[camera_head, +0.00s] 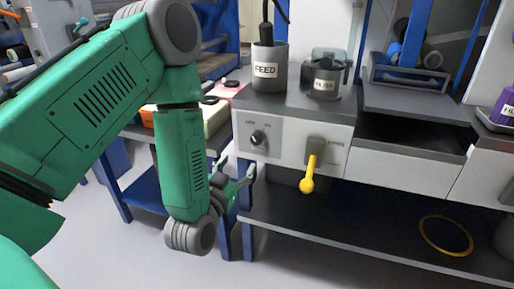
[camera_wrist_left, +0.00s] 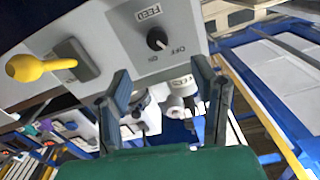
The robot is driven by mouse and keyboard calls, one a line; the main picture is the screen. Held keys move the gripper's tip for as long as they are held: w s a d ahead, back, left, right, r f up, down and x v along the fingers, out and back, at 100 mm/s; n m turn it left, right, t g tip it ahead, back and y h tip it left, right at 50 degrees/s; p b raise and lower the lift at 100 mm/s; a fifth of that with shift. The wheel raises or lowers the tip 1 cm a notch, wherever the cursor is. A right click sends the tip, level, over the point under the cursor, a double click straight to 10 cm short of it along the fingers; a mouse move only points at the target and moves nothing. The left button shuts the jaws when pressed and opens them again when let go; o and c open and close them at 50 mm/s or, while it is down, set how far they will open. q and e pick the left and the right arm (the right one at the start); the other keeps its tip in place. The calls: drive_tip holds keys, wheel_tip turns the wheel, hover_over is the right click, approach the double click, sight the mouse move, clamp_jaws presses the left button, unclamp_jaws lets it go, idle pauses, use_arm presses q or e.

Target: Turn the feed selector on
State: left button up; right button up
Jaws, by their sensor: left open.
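The feed selector (camera_head: 257,137) is a small black knob on a grey plate at the left of the machine's front panel. It also shows in the left wrist view (camera_wrist_left: 157,39), with OFF and ON printed beside it and a FEED label on the plate. I cannot tell surely which mark it points at. My left gripper (camera_head: 243,171) is open and empty, below and slightly left of the knob in the head view. In the left wrist view its spread fingers (camera_wrist_left: 162,78) are apart from the knob. My right gripper is not in view.
A yellow-handled lever (camera_head: 308,184) sticks out of the panel right of the selector. A grey FEED container (camera_head: 268,70) and a smaller labelled container (camera_head: 326,77) stand on top. A yellow ring (camera_head: 446,236) lies on the lower shelf. A blue-framed bench stands at the left.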

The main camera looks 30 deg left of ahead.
sight(256, 142)
use_arm(q)
drive_tip(key=x, duration=0.3)
drive_tip(key=d+b+x, duration=0.1)
drive_tip(key=x, duration=0.2)
drive_tip(key=b+x, duration=0.1)
drive_tip(key=x, duration=0.3)
drive_tip(key=shift+w+d+r, duration=0.15)
drive_tip(key=shift+d+r, duration=0.05)
drive_tip(key=shift+d, duration=0.1)
drive_tip(key=shift+w+a+f+b, duration=0.1)
drive_tip(key=shift+w+a+b, duration=0.15)
drive_tip(key=shift+w+a, duration=0.25)
drive_tip(key=shift+w+a+f+b, duration=0.1)
drive_tip(key=shift+w+a+b, duration=0.15)
drive_tip(key=shift+w, duration=0.35)
drive_tip(key=shift+w+a, duration=0.1)
drive_tip(key=shift+a, duration=0.3)
drive_tip(key=shift+d, duration=0.3)
drive_tip(key=shift+c, duration=0.8)
drive_tip(key=shift+d+r, duration=0.15)
drive_tip(key=shift+d, duration=0.2)
drive_tip(key=c, duration=1)
drive_tip(key=shift+o, duration=0.2)
drive_tip(key=shift+a, duration=0.15)
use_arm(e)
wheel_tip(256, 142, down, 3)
